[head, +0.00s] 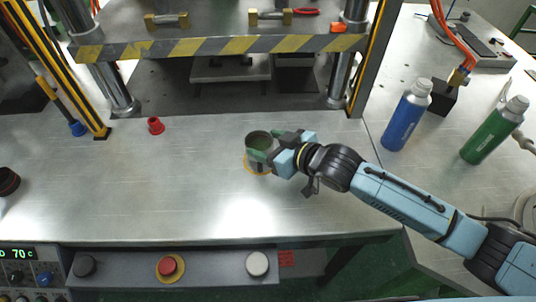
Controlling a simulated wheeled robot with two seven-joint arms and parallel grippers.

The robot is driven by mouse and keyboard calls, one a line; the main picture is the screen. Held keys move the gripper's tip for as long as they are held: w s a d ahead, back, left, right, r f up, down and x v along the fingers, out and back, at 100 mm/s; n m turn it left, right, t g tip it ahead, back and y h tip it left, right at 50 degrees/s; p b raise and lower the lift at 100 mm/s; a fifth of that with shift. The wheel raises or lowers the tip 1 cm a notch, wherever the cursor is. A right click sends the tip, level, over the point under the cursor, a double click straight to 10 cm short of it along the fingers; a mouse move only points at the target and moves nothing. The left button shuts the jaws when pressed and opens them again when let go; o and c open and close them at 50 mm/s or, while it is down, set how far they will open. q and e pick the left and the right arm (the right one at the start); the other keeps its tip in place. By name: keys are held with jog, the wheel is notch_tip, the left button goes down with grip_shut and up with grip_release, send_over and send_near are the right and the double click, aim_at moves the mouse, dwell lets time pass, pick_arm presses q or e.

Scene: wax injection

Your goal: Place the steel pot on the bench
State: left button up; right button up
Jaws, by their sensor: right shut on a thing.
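The steel pot (258,139) is a small round cup with an open top and a dark inside, near the middle of the bench (190,195). My right gripper (267,150) comes in from the right and is shut on the pot's right side. The fingers hide part of the pot wall. The pot looks upright. An orange ring (250,170) shows on the bench just below the pot in the picture. I cannot tell whether the pot's base touches the bench. My left gripper is not in view.
A press with a yellow-black striped plate (215,46) stands behind. A red cap (156,126) sits at the back left of the bench. Blue (406,117) and green (494,132) bottles stand at right. Control buttons (171,267) line the front.

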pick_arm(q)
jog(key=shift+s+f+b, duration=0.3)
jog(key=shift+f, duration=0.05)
pick_arm(e)
jog(key=shift+f, duration=1.8)
jog(key=o, duration=1.1)
jog(key=shift+f, duration=0.15)
jog(key=shift+c, duration=0.2)
jog(key=shift+r, duration=0.25)
jog(key=p+v, duration=0.9)
jog(key=v, duration=0.2)
jog(key=shift+s+d, duration=0.1)
jog(key=shift+d, duration=0.05)
pick_arm(q)
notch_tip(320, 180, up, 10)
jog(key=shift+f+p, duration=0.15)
jog(key=shift+p, duration=0.2)
pick_arm(e)
jog(key=shift+s+d, duration=0.25)
jog(key=shift+s, duration=0.05)
